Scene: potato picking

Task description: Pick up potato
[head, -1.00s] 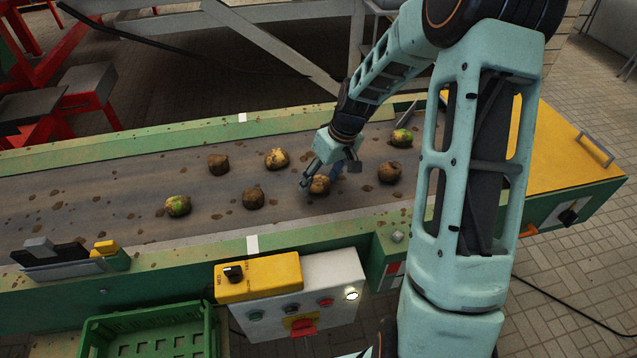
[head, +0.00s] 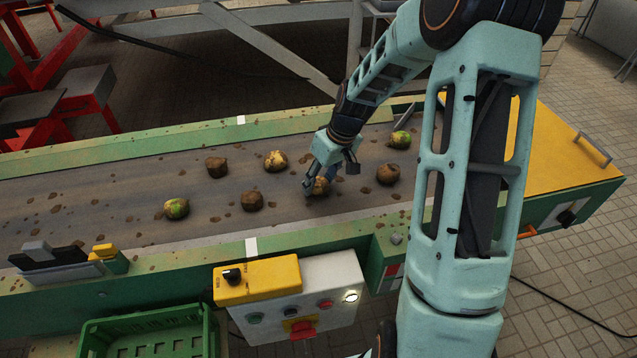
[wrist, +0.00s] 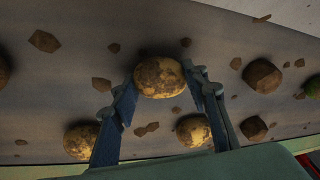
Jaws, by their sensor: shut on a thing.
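A yellowish potato (head: 321,187) with brown dirt patches lies on the grey conveyor belt (head: 110,190), below my gripper (head: 325,179). In the wrist view the same potato (wrist: 160,77) sits between the two blue fingertips, and my gripper (wrist: 163,80) is shut on it. The head view hides part of the potato behind the fingers, and it appears to be still at belt level. Another tan potato (head: 275,161) lies to the left and farther back. Green-patched potatoes lie at the left (head: 177,208) and the right (head: 401,139).
Brown lumps lie near the gripper, one to the right (head: 388,174) and others to the left (head: 252,200). Green rails edge the belt. A control box (head: 330,285) and a green crate (head: 150,322) stand in front. A yellow cover (head: 560,150) is at the right.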

